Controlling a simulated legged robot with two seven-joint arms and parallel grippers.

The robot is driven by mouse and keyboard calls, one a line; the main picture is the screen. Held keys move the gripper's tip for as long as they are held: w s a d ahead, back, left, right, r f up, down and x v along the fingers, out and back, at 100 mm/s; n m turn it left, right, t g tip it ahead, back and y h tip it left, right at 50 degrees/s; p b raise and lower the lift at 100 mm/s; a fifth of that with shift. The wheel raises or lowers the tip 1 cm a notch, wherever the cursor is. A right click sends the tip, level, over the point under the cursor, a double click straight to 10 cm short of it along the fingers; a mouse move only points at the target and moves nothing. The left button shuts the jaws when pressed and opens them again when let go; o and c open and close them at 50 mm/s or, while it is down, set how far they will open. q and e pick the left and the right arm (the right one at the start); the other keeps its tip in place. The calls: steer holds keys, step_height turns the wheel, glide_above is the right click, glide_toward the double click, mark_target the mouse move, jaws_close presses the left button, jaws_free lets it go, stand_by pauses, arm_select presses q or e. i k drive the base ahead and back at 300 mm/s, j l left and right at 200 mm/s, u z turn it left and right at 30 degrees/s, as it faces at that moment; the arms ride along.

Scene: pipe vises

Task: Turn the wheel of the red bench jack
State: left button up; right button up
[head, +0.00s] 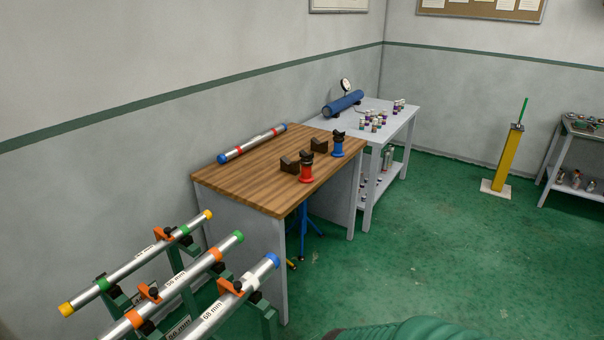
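The red bench jack (306,169) stands upright on the wooden tabletop (245,180), near its front right edge. It has a dark top and a wider red lower part; its wheel is too small to make out clearly. A similar blue jack (338,146) stands behind it to the right. Neither of my grippers is in view, and nothing touches the red jack from my side.
Dark blocks (290,163) and a silver pipe (252,144) with coloured bands share the table. A rack with labelled pipes (190,285) stands at the lower left. A grey bench (408,115) adjoins behind. Green floor (400,240) is open to the right.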

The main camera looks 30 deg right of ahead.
mark_target(303, 162)
steer(key=i+l, duration=0.2)
steer(key=l, duration=0.35)
steer(key=i+l+u, duration=0.15)
steer(key=l, duration=0.4)
steer(key=i+l, duration=0.2)
steer(key=l, duration=0.35)
steer(key=i+l+u, duration=0.1)
steer(key=l, duration=0.5)
steer(key=i+l, duration=0.25)
steer(key=l, duration=0.3)
steer(key=i+l+u, duration=0.15)
steer(key=l, duration=0.45)
steer(key=i+l, duration=0.1)
steer(key=l, duration=0.5)
steer(key=i+l+u, duration=0.1)
steer(key=l, duration=0.5)
